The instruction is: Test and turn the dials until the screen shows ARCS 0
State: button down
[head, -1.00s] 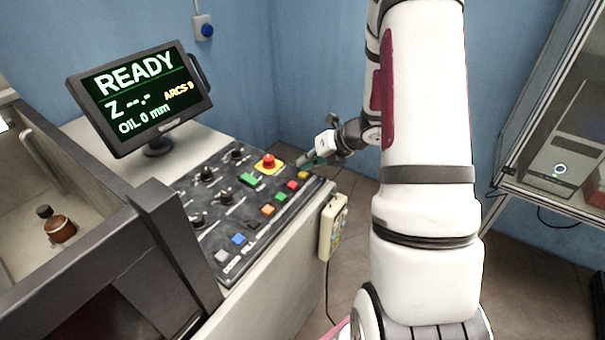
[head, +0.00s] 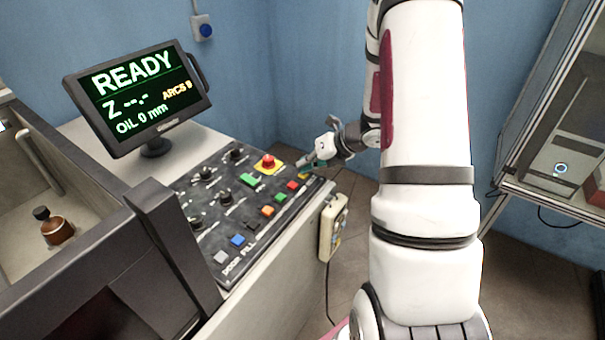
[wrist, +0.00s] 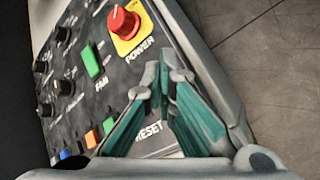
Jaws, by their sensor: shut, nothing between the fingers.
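The screen (head: 138,95) reads READY, Z --.-, OIL 0 mm and, in small orange letters, what looks like ARCS 9. Several black dials sit on the left part of the sloped control panel, among them a far dial (head: 235,154), a middle dial (head: 225,197) and a near dial (head: 195,222). Dials also show at the left of the wrist view (wrist: 63,87). My gripper (head: 307,164) is shut and empty at the panel's far right corner, apart from the dials. In the wrist view its fingers (wrist: 167,66) hide part of the panel around the RESET label.
A red mushroom knob (head: 268,162) on a yellow POWER plate and a green FAN button (head: 250,180) lie between my gripper and the dials. Coloured buttons line the right edge. A pendant (head: 332,226) hangs beside the panel. A brown bottle (head: 56,227) stands in the tank.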

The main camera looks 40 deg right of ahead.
jog(key=shift+r+p, duration=0.6)
jog(key=shift+r, duration=0.25)
notch_tip(320, 180, up, 6)
jog(key=p, duration=0.3)
dwell(0.4)
dwell(0.7)
